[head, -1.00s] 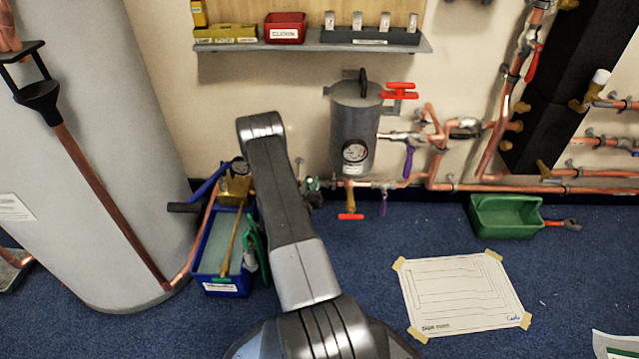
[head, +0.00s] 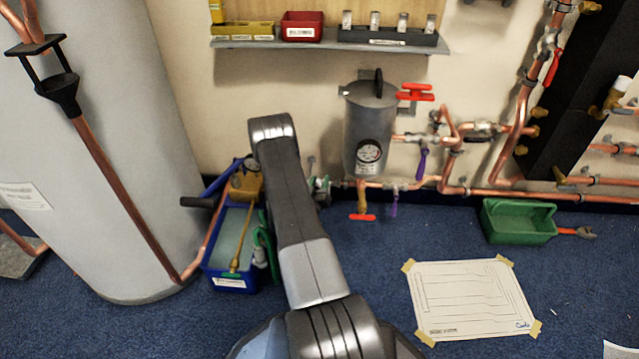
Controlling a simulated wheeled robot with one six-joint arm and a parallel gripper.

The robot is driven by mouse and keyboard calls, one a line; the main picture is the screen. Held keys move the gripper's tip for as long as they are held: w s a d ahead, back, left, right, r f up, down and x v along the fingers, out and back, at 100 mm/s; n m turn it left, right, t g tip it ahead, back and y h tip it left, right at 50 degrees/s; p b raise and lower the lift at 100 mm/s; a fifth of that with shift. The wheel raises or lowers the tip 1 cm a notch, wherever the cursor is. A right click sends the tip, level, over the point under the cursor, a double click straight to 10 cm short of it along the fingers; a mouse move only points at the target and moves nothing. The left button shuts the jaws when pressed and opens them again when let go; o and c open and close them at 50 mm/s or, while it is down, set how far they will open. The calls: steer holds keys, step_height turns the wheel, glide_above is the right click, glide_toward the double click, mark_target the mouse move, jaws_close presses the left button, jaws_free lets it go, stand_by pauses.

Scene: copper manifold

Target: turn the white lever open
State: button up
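A white-capped handle on a brass fitting (head: 621,90) shows at the far right edge, on the pipework beside the black panel. I cannot tell from here whether it is the white lever or how it is turned. A thin pale strip on the copper pipe (head: 523,110) left of the panel may be a lever or only a highlight. My gripper is not visible; only my grey arm shows, rising through the middle of the picture left of the grey tank. The arm is well to the left of both pale parts.
The grey tank (head: 369,135) has a red handle (head: 415,93), and a purple lever (head: 422,162) hangs beside it. A blue crate (head: 231,250), a green tray (head: 518,221) and a taped paper sheet (head: 472,299) lie on the blue carpet. A shelf (head: 320,43) holds small bins.

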step_height(320, 180, up, 10)
steer(key=p, duration=0.4)
steer(key=shift+f, duration=0.15)
steer(key=c, duration=0.5)
steer(key=shift+s+d+f+m, duration=0.15)
steer(key=shift+s+f+m, duration=0.05)
steer(key=shift+s+m, duration=0.1)
jaws_close()
steer(key=s+d+f+m+y, duration=0.1)
steer(key=s+d+f+m, duration=0.4)
steer(key=s+f+m, duration=0.8)
steer(key=w+a+r+m+b, duration=0.3)
steer(key=w+b, duration=0.1)
steer(key=w, duration=0.7)
steer(key=shift+w, duration=0.25)
